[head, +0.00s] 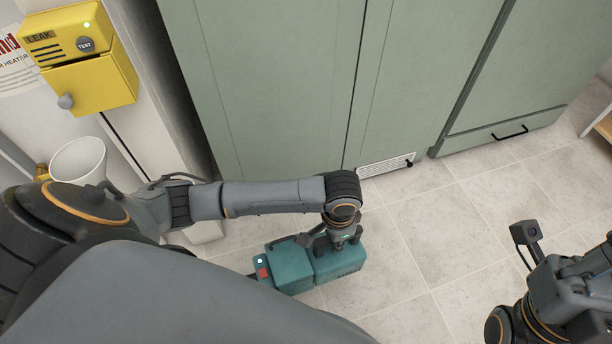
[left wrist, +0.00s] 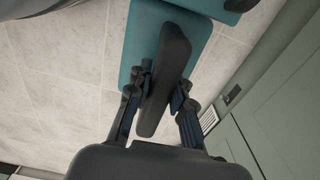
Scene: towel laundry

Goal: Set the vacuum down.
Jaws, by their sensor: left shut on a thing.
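The vacuum (head: 290,268) is a teal box-shaped unit with a red patch and a small lit light at its left end. It is low over or on the tiled floor in the head view; I cannot tell whether it touches. My left gripper (head: 338,236) is above it, shut on its dark handle. In the left wrist view the two fingers (left wrist: 158,100) are on either side of the black handle (left wrist: 168,75), with the teal body (left wrist: 140,50) behind it. Part of the vacuum is hidden by my own body. My right arm shows at the right edge; its fingertips are not clearly visible.
Green cabinets (head: 270,80) stand along the back, with a white vent grille (head: 385,167) at their base. A yellow leak-alarm box (head: 95,85) and a white cup-shaped container (head: 80,160) are at the left. The tiled floor (head: 420,260) right of the vacuum is clear.

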